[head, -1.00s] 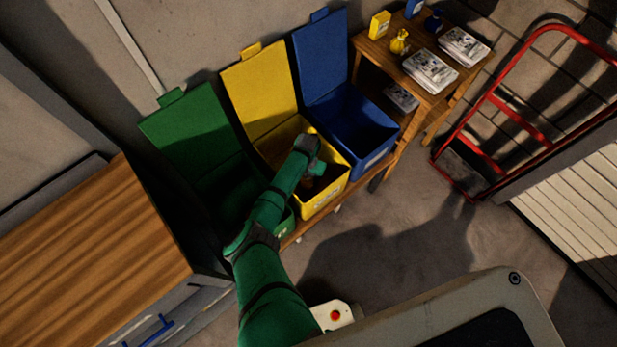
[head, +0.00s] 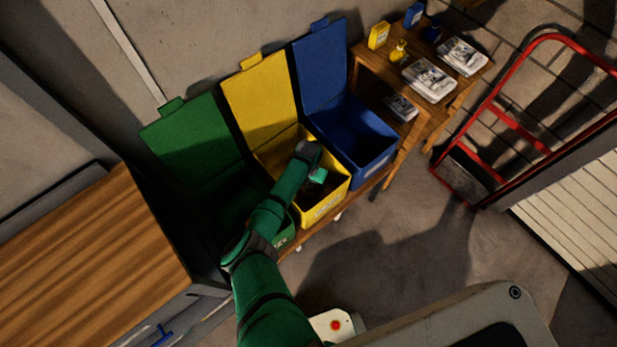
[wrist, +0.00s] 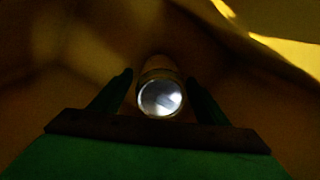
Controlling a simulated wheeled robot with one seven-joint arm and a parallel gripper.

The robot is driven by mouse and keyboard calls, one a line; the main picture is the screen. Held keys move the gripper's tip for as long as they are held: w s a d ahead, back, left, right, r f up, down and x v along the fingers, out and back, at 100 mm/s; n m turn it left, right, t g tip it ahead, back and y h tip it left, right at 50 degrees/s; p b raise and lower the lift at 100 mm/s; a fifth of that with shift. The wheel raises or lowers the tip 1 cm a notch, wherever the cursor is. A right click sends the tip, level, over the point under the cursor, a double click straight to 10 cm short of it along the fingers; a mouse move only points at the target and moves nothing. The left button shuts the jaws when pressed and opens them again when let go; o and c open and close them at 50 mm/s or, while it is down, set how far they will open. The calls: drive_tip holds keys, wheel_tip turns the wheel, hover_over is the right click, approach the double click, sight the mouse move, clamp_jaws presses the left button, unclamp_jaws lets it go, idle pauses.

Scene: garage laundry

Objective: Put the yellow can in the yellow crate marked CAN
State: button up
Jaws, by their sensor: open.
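The yellow crate (head: 334,197) stands open between a green and a blue one, with a pale label on its front too small to read. My gripper (wrist: 159,77) reaches down inside this crate; in the head view my own wrist covers its fingers. In the wrist view the can (wrist: 160,98) shows a shiny silver end and a dim yellowish side. It sits between my two fingers, which stand apart with dark gaps on both sides. The crate's interior around it is dark, so I cannot tell whether the can touches the floor.
The green crate (head: 280,238) is close on the left and the blue crate (head: 372,168) on the right. A wooden table (head: 391,70) with newspapers and small containers stands beyond. A red hand truck (head: 511,127) stands at right. Open floor lies in front.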

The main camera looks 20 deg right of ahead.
wheel_tip(320, 180, up, 11)
idle(0.4)
idle(0.4)
